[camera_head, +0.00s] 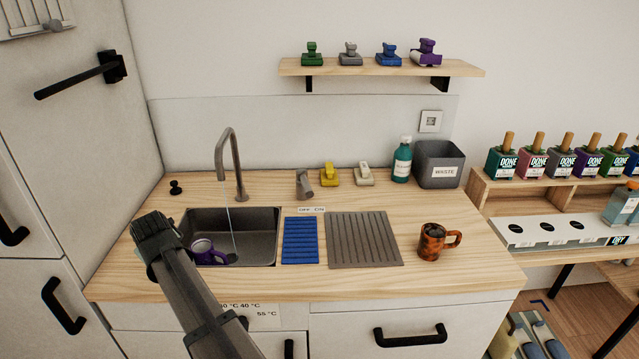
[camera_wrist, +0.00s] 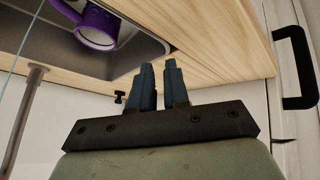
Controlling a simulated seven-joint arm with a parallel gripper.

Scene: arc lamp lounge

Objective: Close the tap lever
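The grey tap (camera_head: 230,165) stands behind the sink (camera_head: 262,222), and a thin stream of water runs from its spout into the sink. A short grey lever (camera_head: 305,184) stands to the right of the tap, behind a small OFF/ON label (camera_head: 311,210); I cannot tell its exact setting. My gripper (camera_head: 150,222) is at the left of the sink, well away from the lever. In the wrist view its two dark fingers (camera_wrist: 162,68) stand a little apart with nothing between them. The lever is not in the wrist view.
A purple mug (camera_head: 203,251) sits in the sink. A blue mat (camera_head: 300,241), a grey ribbed drainer (camera_head: 363,240) and a brown mug (camera_head: 433,242) are on the counter. Yellow (camera_head: 330,175) and white (camera_head: 364,175) objects stand right of the lever. A black knob (camera_head: 176,187) is left.

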